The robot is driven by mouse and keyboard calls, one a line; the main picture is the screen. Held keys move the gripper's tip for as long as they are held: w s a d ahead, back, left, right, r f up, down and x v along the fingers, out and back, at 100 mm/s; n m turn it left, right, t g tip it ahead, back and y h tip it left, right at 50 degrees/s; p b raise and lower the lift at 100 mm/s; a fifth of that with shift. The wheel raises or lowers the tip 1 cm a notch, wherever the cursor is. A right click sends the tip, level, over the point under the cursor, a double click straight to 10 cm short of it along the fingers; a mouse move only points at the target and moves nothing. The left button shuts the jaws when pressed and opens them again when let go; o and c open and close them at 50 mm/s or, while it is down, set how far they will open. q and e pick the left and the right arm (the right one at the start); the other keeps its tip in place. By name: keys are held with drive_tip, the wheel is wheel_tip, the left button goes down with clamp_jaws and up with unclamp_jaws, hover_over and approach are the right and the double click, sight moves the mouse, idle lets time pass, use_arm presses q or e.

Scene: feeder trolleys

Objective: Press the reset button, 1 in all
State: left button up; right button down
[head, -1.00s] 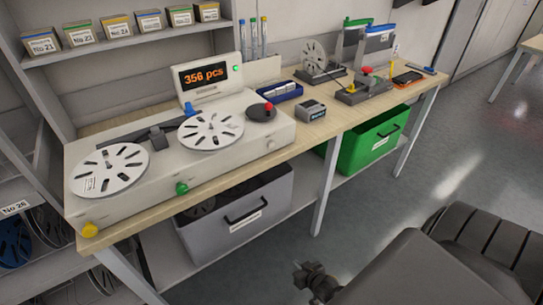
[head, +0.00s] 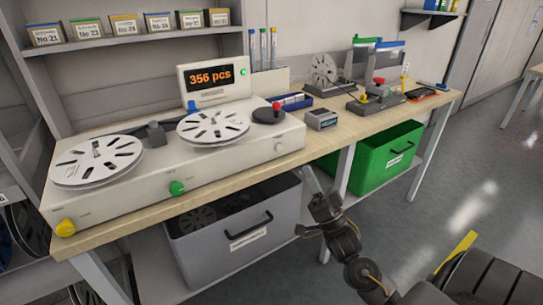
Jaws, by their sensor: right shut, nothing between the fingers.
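The counting machine (head: 130,185) is a long cream box on the bench, with two white reels on top. The front lettering is too small to read, so I cannot tell which is reset. My right gripper (head: 309,176) is shut and empty. In the picture it appears just below the bench edge, right of the grey bin, apart from the buttons. My left gripper is out of view.
A red-knobbed crank (head: 277,108) stands on the machine's right end. A small grey device (head: 321,119) and a blue tray (head: 295,101) are beside it. A grey bin (head: 236,235) and a green bin (head: 375,160) sit under the bench. Open floor lies to the right.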

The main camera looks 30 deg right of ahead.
sight(279, 148)
drive_tip(key=shift+w, duration=0.15)
